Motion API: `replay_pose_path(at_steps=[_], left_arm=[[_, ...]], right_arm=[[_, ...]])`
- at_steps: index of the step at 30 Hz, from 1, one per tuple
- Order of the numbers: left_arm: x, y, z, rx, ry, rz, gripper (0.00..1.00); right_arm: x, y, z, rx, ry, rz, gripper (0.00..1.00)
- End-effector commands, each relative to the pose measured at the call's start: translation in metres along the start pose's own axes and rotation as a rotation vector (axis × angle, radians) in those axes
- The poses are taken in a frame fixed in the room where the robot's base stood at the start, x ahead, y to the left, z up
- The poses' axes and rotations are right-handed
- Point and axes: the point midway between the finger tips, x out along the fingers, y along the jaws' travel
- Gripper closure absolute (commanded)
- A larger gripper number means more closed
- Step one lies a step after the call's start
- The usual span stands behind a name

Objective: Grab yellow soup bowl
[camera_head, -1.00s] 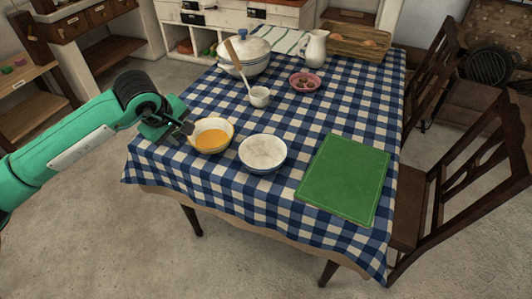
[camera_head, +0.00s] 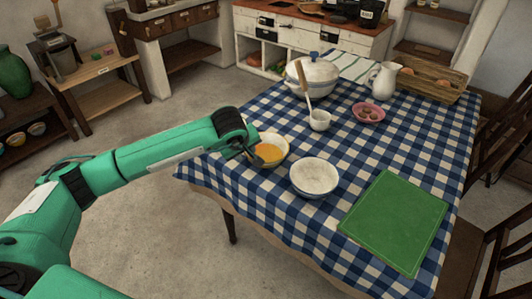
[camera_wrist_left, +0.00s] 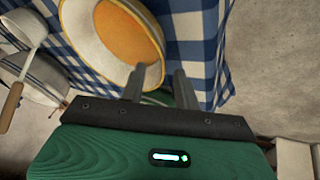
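The soup bowl (camera_head: 284,143) is cream-coloured with yellow-orange soup in it. It sits upright on the checked cloth near the table's left edge. My left gripper (camera_head: 253,156) is at the bowl's left side. In the left wrist view the two fingers (camera_wrist_left: 160,75) stand apart at the rim of the bowl (camera_wrist_left: 98,52). One finger overlaps the inside of the bowl and the other is outside it, with the rim between them. I cannot see contact on both sides. My right gripper is not in view.
A white bowl (camera_head: 314,178) stands close to the right of the soup bowl. A green board (camera_head: 395,222) lies at the front right of the table (camera_head: 300,222).

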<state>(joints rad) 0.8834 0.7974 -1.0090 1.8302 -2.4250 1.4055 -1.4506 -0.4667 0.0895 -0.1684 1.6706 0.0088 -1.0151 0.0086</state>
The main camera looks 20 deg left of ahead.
Motion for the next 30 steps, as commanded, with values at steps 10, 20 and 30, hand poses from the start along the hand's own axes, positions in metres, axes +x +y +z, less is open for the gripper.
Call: replay_pose_path(at_steps=[10, 20, 30], left_arm=[[0.025, 0.000, 0.001, -0.001, 0.000, 0.000, 0.68], [0.025, 0.000, 0.001, -0.001, 0.000, 0.000, 1.00], [0.025, 0.000, 0.000, -0.002, 0.001, 0.001, 1.00]], right_arm=[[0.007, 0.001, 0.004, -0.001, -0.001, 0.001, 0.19], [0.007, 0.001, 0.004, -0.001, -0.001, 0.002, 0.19], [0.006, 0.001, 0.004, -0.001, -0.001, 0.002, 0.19]])
